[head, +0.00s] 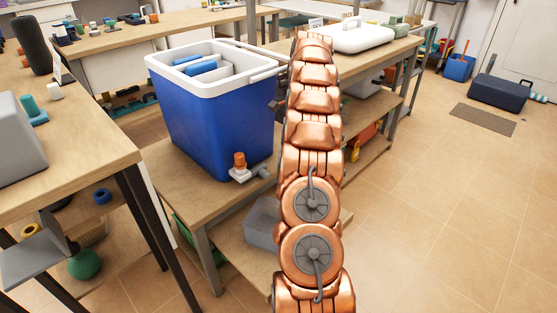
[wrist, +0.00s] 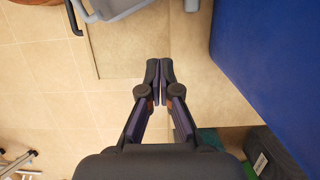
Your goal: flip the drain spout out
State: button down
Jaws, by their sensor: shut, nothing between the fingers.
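The blue cooler (head: 215,125) with a white rim stands open on a low wooden bench. Its drain spout (head: 262,172) is a short grey stub at the lower front corner, beside a white fitting with an orange knob (head: 239,160). The stub points right, towards my arm; its exact angle is hard to tell. In the wrist view the cooler's blue side (wrist: 270,55) fills the right edge, and I cannot make out the spout there. My gripper (wrist: 159,64) is shut and empty, apart from the cooler wall. In the head view my arm hides it.
The cooler's white handle (head: 262,74) is at its right rim. A white case (head: 350,36) stands on the bench behind. A grey box (head: 262,222) sits on the lower shelf. A wooden table (head: 85,150) is close on the left.

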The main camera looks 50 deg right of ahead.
jog(key=shift+a+f+b, duration=0.85)
jog(key=shift+a+f, duration=0.2)
jog(key=shift+f, duration=0.55)
jog(key=shift+a+f+b, duration=0.8)
jog(key=shift+a+f, duration=0.3)
jog(key=shift+f, duration=0.45)
jog(key=shift+a+f+b, duration=0.85)
jog(key=shift+a+f, duration=0.2)
jog(key=shift+f, duration=0.55)
jog(key=shift+a, duration=0.1)
